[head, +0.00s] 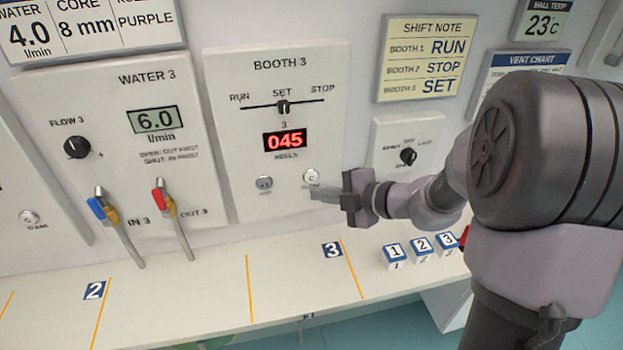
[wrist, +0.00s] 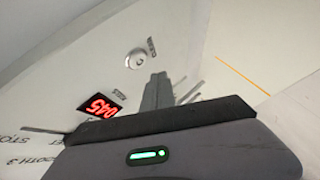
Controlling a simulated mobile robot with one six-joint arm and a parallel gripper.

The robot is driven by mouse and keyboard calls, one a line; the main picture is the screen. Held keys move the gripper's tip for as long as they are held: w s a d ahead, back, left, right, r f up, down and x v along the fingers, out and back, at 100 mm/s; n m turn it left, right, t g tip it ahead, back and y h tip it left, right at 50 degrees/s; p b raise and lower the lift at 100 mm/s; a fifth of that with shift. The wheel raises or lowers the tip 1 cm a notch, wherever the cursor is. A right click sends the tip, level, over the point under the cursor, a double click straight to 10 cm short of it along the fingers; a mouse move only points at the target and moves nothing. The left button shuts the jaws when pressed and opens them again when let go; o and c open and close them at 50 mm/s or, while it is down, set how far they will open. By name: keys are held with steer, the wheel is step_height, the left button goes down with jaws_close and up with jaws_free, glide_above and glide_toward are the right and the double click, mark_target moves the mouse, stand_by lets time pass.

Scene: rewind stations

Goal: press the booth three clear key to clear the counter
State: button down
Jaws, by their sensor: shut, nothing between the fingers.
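The Booth 3 panel (head: 227,85) is on the wall with a red counter display (head: 285,139) reading 045. Its slider (head: 283,107) stands at SET. The round white clear key (head: 311,177), marked C, is at the panel's lower right, with another grey key (head: 264,184) to its left. My gripper (head: 318,194) is shut and empty, its tips just below and beside the clear key. In the wrist view the clear key (wrist: 136,59) lies a little beyond the fingertips (wrist: 158,80), with a visible gap in the picture; contact cannot be told. The display (wrist: 101,105) is left of the fingers.
The Water 3 panel (head: 107,90) with two levers stands to the left. A small knob panel (head: 408,130) is right of the booth panel, behind my wrist. Numbered blocks (head: 421,246) sit on the shelf (head: 200,285) below, which is otherwise mostly clear.

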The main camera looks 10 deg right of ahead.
steer(key=shift+w+r+p, duration=0.1)
steer(key=shift+w+p, duration=0.2)
steer(key=shift+w, duration=0.7)
steer(key=shift+w, duration=0.1)
stand_by(1.2)
steer(key=shift+w+p, duration=0.3)
steer(key=shift+p, duration=0.25)
steer(key=shift+w+p, duration=0.4)
stand_by(0.3)
steer(key=shift+s, duration=0.1)
steer(key=shift+s+p, duration=0.3)
steer(key=shift+s, duration=0.4)
steer(key=shift+s, duration=0.1)
